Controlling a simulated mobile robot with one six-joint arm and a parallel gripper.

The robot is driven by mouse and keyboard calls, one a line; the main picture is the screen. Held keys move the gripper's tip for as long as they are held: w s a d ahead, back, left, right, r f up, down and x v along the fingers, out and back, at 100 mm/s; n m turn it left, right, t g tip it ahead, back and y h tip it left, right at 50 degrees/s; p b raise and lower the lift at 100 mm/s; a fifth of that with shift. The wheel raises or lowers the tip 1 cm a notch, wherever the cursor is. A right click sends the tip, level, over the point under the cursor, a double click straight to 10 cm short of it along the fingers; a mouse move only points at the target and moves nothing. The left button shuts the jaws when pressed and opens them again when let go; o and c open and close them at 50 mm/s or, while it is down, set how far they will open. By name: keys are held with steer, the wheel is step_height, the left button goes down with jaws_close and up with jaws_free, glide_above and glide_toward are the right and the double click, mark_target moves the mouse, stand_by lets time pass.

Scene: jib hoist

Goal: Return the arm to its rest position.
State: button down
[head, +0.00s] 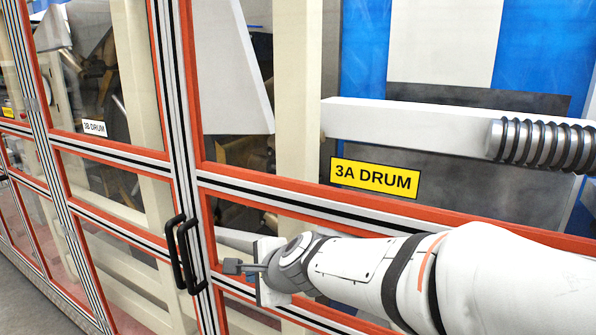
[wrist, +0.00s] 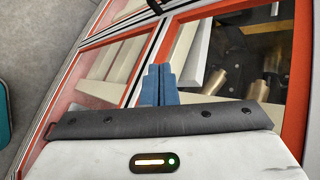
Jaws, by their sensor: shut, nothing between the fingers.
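My gripper (head: 234,267) is in the middle of the head view, at the end of my white arm, which reaches in from the right. It is in front of the red-framed glass panels, just right of two black door handles (head: 185,252). I cannot tell the exact gap to the panel. In the wrist view the blue fingers of my gripper (wrist: 158,72) are together and empty, over the pale frame between panes. Nothing is held.
A yellow "3A DRUM" sign (head: 375,178) is above my arm. A pale beam with a ribbed rod (head: 541,145) lies at the right. Grey floor (head: 18,300) is clear at lower left.

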steer(key=s+d+f+n+g+h+b, duration=0.1)
steer(key=s+d+f+n+g+h, duration=0.1)
steer(key=s+d+n, duration=0.5)
steer(key=s+d+f+n+g+h+b, duration=0.1)
steer(key=s+d+f+n+h, duration=0.3)
steer(key=d, duration=1.2)
steer(key=s+f+n+g, duration=0.1)
steer(key=s+n, duration=0.2)
steer(key=s, duration=0.3)
steer(key=shift+d+h, duration=0.3)
steer(key=shift+d, duration=0.05)
steer(key=shift+f, duration=0.1)
